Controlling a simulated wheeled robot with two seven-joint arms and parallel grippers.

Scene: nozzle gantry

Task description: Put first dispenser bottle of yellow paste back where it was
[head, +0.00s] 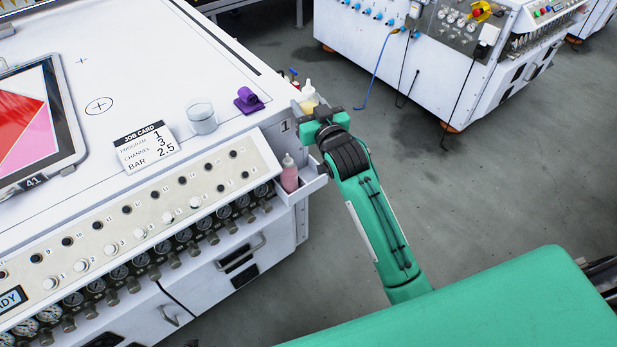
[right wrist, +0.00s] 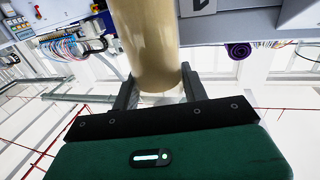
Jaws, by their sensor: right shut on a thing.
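The dispenser bottle of yellow paste (head: 308,97) has a pale nozzle tip and stands roughly upright at the right-hand corner of the white machine. My right gripper (head: 316,110) is shut on it. In the right wrist view the bottle's pale yellow body (right wrist: 145,45) sits between the two dark fingers (right wrist: 158,88). The gripper and arm hide the bottle's lower part in the head view, so I cannot tell if it touches anything beneath. My left gripper is not in view.
A bottle of pink paste (head: 290,174) stands in a small white side tray (head: 313,185). A clear cup (head: 202,118), a purple roll (head: 248,100) and a job card (head: 147,146) are on the machine top.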

